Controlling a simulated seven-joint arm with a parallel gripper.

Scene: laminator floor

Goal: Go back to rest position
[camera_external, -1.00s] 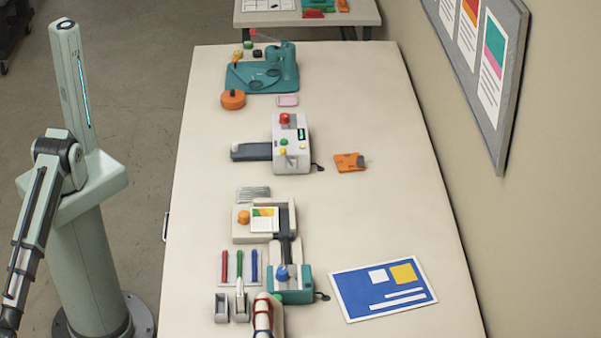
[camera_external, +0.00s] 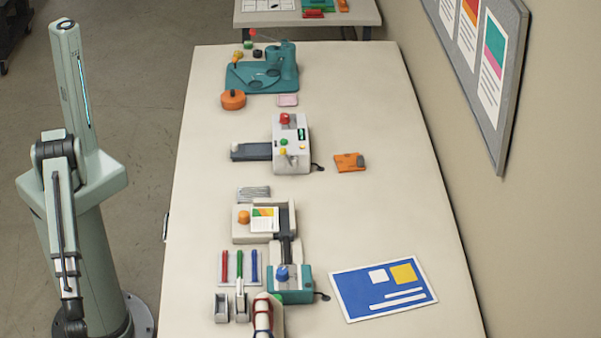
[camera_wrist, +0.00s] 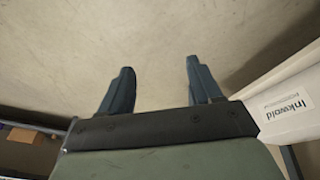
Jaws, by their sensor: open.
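My gripper (camera_wrist: 158,78) shows in the wrist view with its two dark blue fingers spread wide apart. Nothing is between them, only bare pale floor or surface beyond. In the external view my arm hangs down beside my base, left of the table, folded close to the column. The gripper end there is too small to make out clearly.
The long cream table (camera_external: 380,220) holds a teal machine (camera_external: 270,75), a white machine (camera_external: 291,145), a laminator-like teal unit (camera_external: 290,290) and a blue poster (camera_external: 383,289). In the wrist view, a white panel marked Inkwold (camera_wrist: 290,105) stands close right of the fingers.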

